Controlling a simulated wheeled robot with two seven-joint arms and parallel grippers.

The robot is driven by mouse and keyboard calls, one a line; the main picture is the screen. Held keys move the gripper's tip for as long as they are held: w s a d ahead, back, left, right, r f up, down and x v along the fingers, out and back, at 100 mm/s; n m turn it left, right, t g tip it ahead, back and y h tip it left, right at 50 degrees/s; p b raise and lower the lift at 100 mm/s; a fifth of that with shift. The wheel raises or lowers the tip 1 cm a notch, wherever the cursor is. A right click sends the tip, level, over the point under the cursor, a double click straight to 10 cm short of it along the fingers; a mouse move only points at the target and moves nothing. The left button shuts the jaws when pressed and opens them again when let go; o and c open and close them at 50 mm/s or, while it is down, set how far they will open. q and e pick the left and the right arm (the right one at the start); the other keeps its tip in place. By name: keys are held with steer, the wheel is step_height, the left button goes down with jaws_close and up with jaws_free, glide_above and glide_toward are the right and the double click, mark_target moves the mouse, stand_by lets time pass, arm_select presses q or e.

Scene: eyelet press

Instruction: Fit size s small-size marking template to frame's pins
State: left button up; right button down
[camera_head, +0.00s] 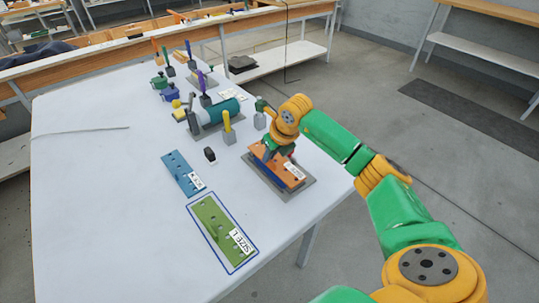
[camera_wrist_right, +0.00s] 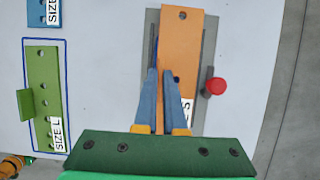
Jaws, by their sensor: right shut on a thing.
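The orange size S template (camera_head: 270,166) carries a white label and lies over the grey frame (camera_head: 303,190) in the head view. The template (camera_wrist_right: 182,45) also shows in the wrist view, with one hole near its far end and its label partly covered by a finger. My right gripper (camera_wrist_right: 160,75) is shut on the template near its left edge. The template looks roughly lined up with the frame. I cannot tell whether it rests on the frame or hangs just above it. The frame's pins are hidden. My left gripper is not in view.
A green size L template (camera_head: 210,220) lies inside a blue outline left of the frame. A blue template (camera_head: 177,170) lies behind it. A red knob (camera_wrist_right: 215,86) stands beside the frame. A teal cylinder tool (camera_head: 222,112) and several stamps stand farther back. The table's left side is clear.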

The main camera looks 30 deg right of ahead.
steer(key=shift+f+b, duration=0.85)
steer(key=shift+f, duration=0.2)
stand_by(0.4)
steer(key=c, duration=0.9)
jaws_free()
steer(key=shift+r, duration=0.1)
step_height(320, 180, up, 5)
steer(key=p, duration=0.4)
